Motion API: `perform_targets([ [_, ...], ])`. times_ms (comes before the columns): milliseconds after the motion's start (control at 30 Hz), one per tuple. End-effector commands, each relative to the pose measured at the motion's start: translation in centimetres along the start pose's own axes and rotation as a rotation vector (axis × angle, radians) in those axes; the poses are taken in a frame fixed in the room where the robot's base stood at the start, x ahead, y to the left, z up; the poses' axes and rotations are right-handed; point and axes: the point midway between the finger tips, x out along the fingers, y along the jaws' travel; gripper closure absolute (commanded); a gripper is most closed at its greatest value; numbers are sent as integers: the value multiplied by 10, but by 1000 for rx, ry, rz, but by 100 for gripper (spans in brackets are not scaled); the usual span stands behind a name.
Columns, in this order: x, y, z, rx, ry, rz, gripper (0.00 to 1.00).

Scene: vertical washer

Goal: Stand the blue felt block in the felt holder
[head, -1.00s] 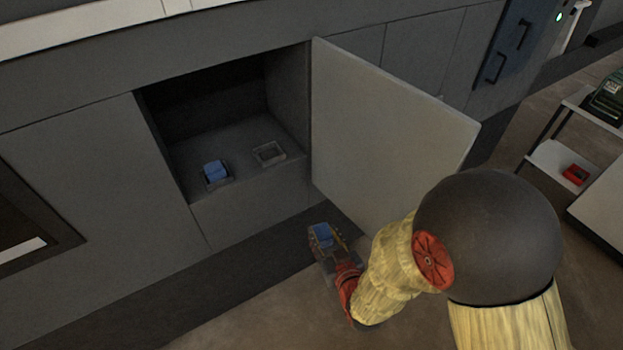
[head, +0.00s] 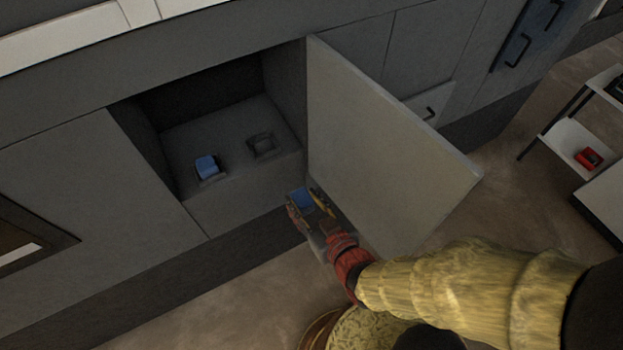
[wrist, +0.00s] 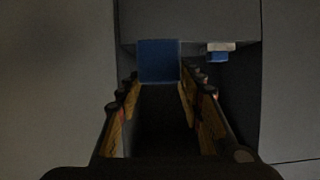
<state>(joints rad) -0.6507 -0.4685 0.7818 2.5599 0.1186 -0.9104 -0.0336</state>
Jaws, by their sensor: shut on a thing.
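My gripper (head: 306,205) is shut on a blue felt block (head: 301,198) in front of the open cabinet, beside the door and outside the opening. In the wrist view the block (wrist: 159,61) sits between the tips of my gripper (wrist: 159,80). An empty square grey holder (head: 262,146) lies on the cabinet floor towards the right. A second blue block (head: 207,164) stands in another holder to its left; that block also shows in the wrist view (wrist: 218,57). The empty holder cannot be made out in the wrist view.
The open cabinet door (head: 385,150) stands out close to the right of my gripper. The cabinet's front lip (head: 245,190) lies between my gripper and the holders. A shelf cart (head: 570,140) with a red item (head: 588,158) is at far right.

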Motion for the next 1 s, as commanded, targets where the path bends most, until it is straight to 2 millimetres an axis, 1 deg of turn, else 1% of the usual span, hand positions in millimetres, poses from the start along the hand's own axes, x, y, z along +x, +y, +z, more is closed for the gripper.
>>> perform_targets([
  [133,3,0,-1,0,1,-1,84],
  [267,11,0,-4,0,1,0,84],
  [1000,73,0,-29,1,1,0,84],
])
